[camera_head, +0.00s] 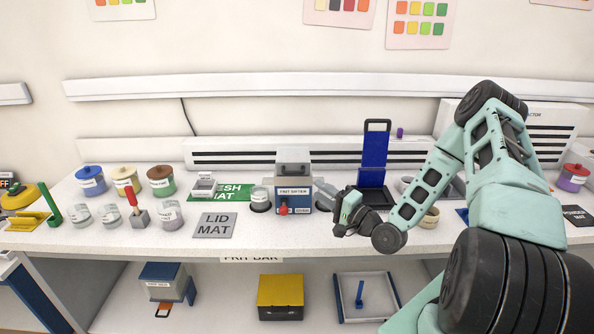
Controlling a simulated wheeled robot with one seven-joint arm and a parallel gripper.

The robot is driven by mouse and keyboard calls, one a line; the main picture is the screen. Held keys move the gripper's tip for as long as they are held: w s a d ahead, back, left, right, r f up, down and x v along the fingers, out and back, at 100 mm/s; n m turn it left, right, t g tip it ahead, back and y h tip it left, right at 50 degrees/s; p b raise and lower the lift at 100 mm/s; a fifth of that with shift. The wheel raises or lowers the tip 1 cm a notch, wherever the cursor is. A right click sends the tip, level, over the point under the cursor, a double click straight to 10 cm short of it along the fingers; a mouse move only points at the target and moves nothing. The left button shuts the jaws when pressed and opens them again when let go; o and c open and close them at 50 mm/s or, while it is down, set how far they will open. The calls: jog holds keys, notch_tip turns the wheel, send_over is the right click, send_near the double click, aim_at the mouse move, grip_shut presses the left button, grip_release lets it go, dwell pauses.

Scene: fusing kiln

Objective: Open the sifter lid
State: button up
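My gripper (337,210) is just right of the sifter, low over the bench, and apart from the lid. It is small and seen from the side, so I cannot tell whether its fingers are open or shut. The grey lid mat (214,225) lies bare at the front left of the sifter.
A tall blue stand (375,155) rises behind my arm. Several lidded jars, including a blue-lidded one (90,179), stand at left. My arm covers the bench's right side.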

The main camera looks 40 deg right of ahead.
jog(key=p, duration=0.3)
send_near(293, 163)
jog(key=w+a, duration=0.3)
jog(key=w, duration=0.2)
jog(key=shift+w+a+f, duration=0.2)
jog(key=shift+a, duration=0.05)
grip_shut()
